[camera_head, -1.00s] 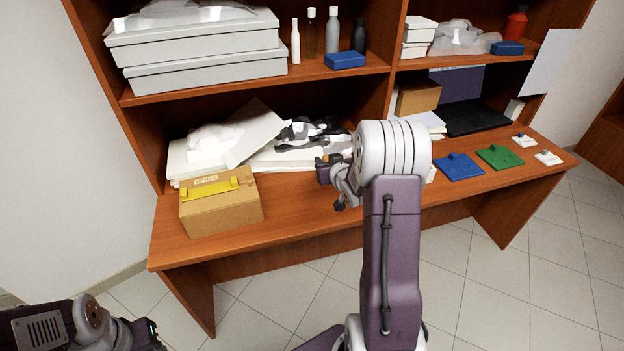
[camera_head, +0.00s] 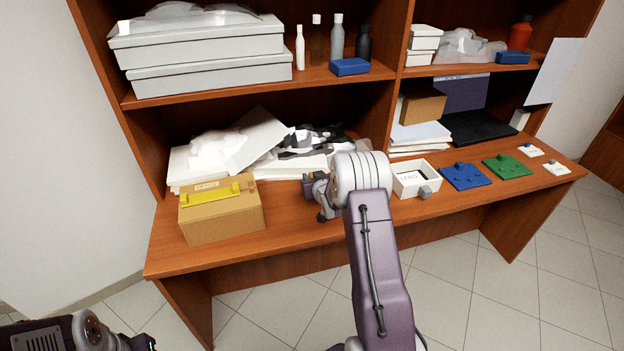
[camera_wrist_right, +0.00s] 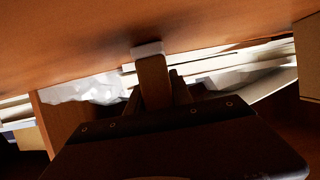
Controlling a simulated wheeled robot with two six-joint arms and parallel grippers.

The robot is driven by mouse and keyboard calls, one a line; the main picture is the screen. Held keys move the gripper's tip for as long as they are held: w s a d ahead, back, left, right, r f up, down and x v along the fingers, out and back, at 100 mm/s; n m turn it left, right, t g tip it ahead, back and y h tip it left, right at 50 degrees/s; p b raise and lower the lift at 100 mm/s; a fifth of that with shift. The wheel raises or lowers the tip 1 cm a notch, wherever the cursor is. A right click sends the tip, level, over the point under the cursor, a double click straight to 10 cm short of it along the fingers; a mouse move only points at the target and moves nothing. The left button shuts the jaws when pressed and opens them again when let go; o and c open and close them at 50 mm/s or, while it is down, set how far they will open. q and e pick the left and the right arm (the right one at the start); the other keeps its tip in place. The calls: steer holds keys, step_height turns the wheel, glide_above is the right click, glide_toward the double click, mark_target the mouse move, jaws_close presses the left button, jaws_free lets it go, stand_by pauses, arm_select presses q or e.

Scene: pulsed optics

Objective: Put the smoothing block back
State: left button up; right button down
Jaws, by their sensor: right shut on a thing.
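My right gripper (camera_head: 311,190) is over the front middle of the desk, to the right of the cardboard box. In the wrist view my right gripper (camera_wrist_right: 157,92) is shut on a brown block with a pale end, which looks like the smoothing block (camera_wrist_right: 153,82). Its pale end is close to the desk surface; I cannot tell whether it touches.
A cardboard box (camera_head: 222,217) with a yellow holder (camera_head: 212,191) stands on the left. A white open box (camera_head: 405,184) with a grey knob stands right of my arm. Blue (camera_head: 466,177) and green (camera_head: 507,168) plates lie farther right. Papers and foil crowd the back.

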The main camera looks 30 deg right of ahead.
steer(key=shift+f, duration=0.15)
steer(key=c, duration=1.1)
jaws_free()
